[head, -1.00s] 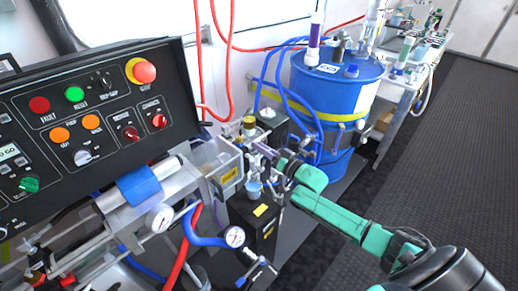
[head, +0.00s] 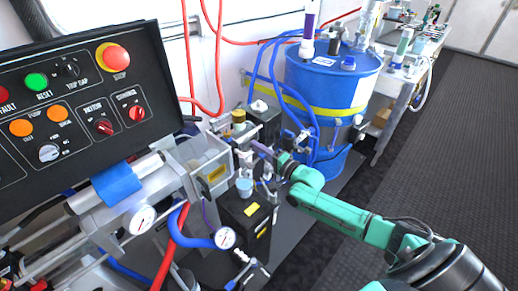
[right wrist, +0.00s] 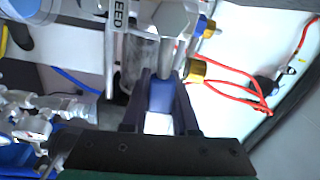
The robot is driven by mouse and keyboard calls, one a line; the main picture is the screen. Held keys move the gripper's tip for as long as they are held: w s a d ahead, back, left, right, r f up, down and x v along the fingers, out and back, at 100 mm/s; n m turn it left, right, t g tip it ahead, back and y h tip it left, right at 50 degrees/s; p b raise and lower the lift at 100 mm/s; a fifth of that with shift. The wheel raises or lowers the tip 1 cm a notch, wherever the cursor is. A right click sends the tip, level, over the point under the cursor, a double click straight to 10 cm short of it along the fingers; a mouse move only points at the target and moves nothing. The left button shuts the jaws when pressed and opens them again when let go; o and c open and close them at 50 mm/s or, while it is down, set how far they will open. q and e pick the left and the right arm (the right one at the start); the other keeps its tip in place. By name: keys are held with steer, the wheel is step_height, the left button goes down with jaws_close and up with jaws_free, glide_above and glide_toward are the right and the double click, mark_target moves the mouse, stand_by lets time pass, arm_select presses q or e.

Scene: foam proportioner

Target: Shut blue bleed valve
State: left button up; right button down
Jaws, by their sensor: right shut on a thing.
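The blue bleed valve handle (right wrist: 161,97) shows in the right wrist view between the two dark fingers of my right gripper (right wrist: 160,82). The fingers are closed on its sides. A metal valve body (right wrist: 174,22) is just beyond it, with a plate beside it showing the letters "EED" (right wrist: 119,16). In the head view my right gripper (head: 264,151) reaches in from the right among the fittings above a black box (head: 246,212). The handle is too small and covered to make out there. My left gripper is not in view.
A blue drum (head: 330,82) with a yellow band stands behind my right arm. A control panel (head: 85,95) and a clear-walled box (head: 207,165) are to the left. Blue and red hoses run close by. The dark floor (head: 440,150) at the right is clear.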

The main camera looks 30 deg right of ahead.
steer(key=shift+f+m+b, duration=0.4)
steer(key=shift+f+m, duration=0.2)
steer(key=shift+m, duration=0.2)
steer(key=c, duration=0.7)
jaws_free()
steer(key=p+v, duration=0.2)
steer(key=v, duration=1.2)
steer(key=shift+s+d, duration=0.15)
steer(key=shift+s, duration=0.15)
